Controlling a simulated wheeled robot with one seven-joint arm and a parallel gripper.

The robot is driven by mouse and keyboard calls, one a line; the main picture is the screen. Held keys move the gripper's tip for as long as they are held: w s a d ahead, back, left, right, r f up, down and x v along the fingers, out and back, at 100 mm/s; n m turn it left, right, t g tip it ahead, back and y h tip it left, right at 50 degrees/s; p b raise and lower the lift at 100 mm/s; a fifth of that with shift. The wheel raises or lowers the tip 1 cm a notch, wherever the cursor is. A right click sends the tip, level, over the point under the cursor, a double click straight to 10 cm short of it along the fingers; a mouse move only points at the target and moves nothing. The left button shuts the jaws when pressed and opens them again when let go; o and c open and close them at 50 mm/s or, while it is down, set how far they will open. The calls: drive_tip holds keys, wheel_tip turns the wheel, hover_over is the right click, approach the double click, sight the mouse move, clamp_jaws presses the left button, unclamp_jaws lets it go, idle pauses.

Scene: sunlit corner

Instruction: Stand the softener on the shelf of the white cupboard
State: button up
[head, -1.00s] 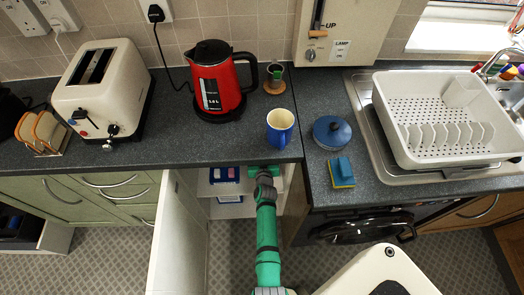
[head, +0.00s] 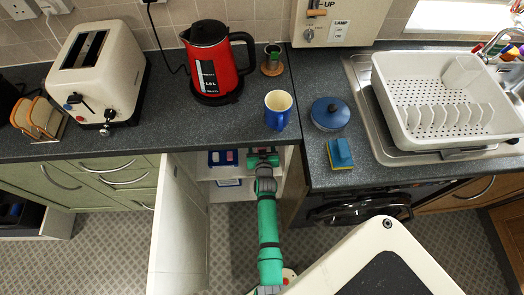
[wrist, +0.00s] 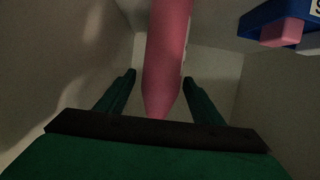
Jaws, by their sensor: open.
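The softener looks to be the tapered pink bottle (wrist: 167,55) in the wrist view, between my gripper's two green fingers (wrist: 160,95). The fingers are spread, with a gap showing on each side of it. Its base is hidden, so I cannot tell what it rests on. In the head view my gripper (head: 263,157) is inside the white cupboard under the counter, and the softener cannot be made out there. The cupboard's door (head: 180,230) is swung open, and its shelf (head: 204,173) shows left of my gripper.
A blue item with a pink part (head: 222,157) stands in the cupboard left of my gripper; a blue and pink item (wrist: 270,18) shows at the wrist view's upper right. The counter edge overhangs the opening. A blue mug (head: 278,110) stands on the counter above.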

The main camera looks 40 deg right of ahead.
drive_tip(key=s+a+r+n+t+y, duration=0.15)
drive_tip(key=s+a+r, duration=0.25)
drive_tip(key=s+a, duration=0.7)
drive_tip(key=s+a+r+n+y, duration=0.2)
drive_tip(key=s+a+r, duration=0.1)
drive_tip(key=s+a, duration=0.8)
drive_tip(key=s+a+r+n+y, duration=0.1)
drive_tip(key=s+a+r+y, duration=0.1)
drive_tip(key=s+a+r, duration=0.4)
drive_tip(key=s+a+r+n+t+y, duration=0.1)
drive_tip(key=s+a+r+n+y, duration=0.1)
drive_tip(key=s+a+r, duration=0.4)
wheel_tip(320, 180, up, 5)
drive_tip(key=shift+s+a+r, duration=0.2)
drive_tip(key=shift+s, duration=0.8)
drive_tip(key=shift+t, duration=0.25)
